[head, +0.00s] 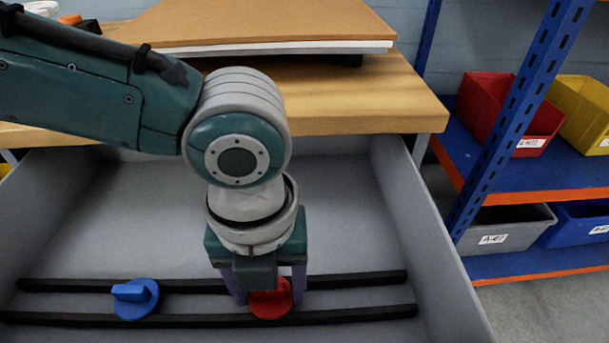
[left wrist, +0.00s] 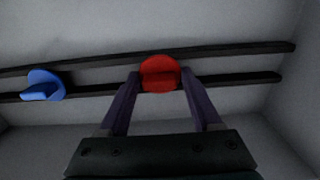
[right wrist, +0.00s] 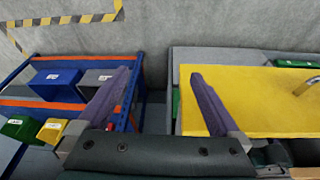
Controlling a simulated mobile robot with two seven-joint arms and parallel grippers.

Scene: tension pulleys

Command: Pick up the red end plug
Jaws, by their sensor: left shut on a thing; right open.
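The red end plug (head: 270,301) is a round disc with a raised grip, on the two black rails in the grey bin. It also shows in the left wrist view (left wrist: 160,74). My left gripper (head: 268,290) points down over it, with a finger on each side, shut on it. The plug still appears to be at rail level; I cannot tell whether it touches the rails. A blue plug (head: 135,298) of similar shape sits on the rails to the left. My right gripper (right wrist: 167,80) is open and empty, away from the bin.
The grey bin's right wall (head: 425,240) stands right of my left gripper. A wooden table (head: 350,95) with stacked boards (head: 270,25) lies behind. A blue rack (head: 510,110) with red, yellow, grey and blue bins stands at the right. The right wrist view shows a yellow surface (right wrist: 260,100).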

